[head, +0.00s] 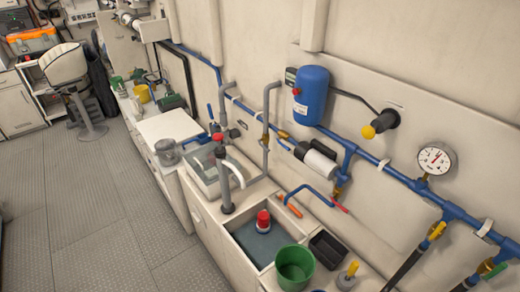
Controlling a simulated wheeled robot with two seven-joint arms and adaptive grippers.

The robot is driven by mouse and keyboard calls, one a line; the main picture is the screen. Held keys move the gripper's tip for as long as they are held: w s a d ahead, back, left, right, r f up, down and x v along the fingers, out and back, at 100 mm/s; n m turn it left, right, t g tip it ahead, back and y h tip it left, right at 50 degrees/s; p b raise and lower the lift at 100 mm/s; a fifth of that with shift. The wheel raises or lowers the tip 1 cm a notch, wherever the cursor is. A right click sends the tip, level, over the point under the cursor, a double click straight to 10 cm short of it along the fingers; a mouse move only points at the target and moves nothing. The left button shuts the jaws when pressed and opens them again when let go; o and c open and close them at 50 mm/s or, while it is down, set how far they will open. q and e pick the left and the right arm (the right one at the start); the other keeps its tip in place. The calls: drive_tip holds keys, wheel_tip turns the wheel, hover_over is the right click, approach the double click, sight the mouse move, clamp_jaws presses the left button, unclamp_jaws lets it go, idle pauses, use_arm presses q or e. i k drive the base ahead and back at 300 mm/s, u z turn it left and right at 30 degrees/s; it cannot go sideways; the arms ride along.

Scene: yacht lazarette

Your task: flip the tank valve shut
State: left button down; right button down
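A blue tank (311,96) is fixed on the wall above a blue pipe. A small red part shows on its left side. Several valve-like parts show along the pipes, and I cannot tell which is the tank valve. A blue lever (210,112) stands upright beside grey pipe at the left. A brass fitting (338,191) sits under the pipe. Neither of my grippers is in view.
A round gauge (436,159) and a yellow ball knob (368,132) are on the wall. The counter holds a sink basin (243,230) with a red-topped object (263,219), a green bucket (295,265) and a black tray (328,247). The floor (100,215) at left is clear.

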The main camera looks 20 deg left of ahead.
sight(285, 147)
drive_tip(key=u, duration=0.45)
drive_tip(key=k, duration=1.3)
drive_tip(key=u, duration=0.9)
drive_tip(key=i, duration=1.5)
drive_tip(key=z, duration=1.6)
